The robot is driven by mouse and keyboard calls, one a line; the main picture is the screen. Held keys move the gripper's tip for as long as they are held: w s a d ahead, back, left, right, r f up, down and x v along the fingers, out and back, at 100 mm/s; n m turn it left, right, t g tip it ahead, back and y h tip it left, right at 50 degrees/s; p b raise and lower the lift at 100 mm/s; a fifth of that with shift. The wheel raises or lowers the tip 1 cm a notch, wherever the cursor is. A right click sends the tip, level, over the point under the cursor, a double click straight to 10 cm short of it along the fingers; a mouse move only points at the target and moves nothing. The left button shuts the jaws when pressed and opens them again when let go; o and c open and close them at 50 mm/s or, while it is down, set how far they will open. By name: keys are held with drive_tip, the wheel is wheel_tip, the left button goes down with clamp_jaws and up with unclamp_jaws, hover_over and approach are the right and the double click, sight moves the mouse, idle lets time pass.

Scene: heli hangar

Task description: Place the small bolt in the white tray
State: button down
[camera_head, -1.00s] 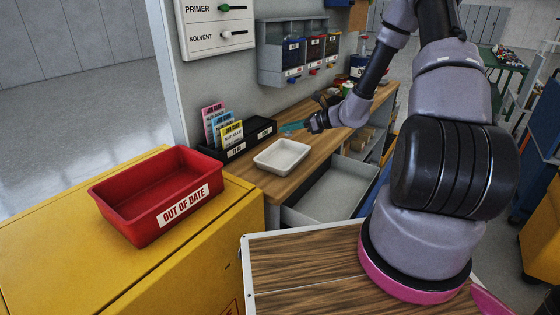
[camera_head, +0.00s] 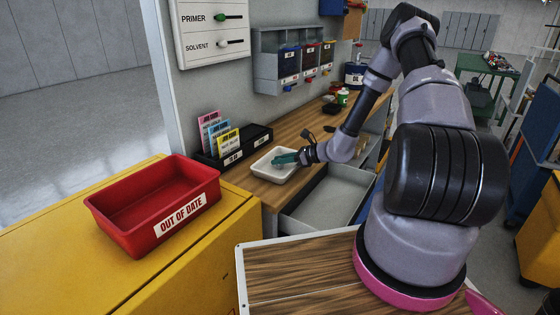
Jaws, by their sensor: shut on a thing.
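The white tray (camera_head: 262,174) sits on the wooden workbench near its left end, in front of the black card holder. My gripper (camera_head: 280,160) reaches in from the right, with its teal fingers over the tray's inside. The fingers look shut. The small bolt is too small to make out at the fingertips, and I cannot tell how high above the tray floor the fingertips are.
A black holder with job cards (camera_head: 226,140) stands behind the tray. An open grey drawer (camera_head: 325,200) juts out below the bench. A red "OUT OF DATE" bin (camera_head: 115,222) stands on a yellow cabinet (camera_head: 55,245). Wall bins (camera_head: 290,60) hang above the bench.

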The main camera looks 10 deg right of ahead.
drive_tip(key=c, duration=1.2)
unclamp_jaws()
drive_tip(key=shift+f, duration=0.15)
drive_tip(key=o, duration=0.4)
drive_tip(key=shift+o, duration=0.2)
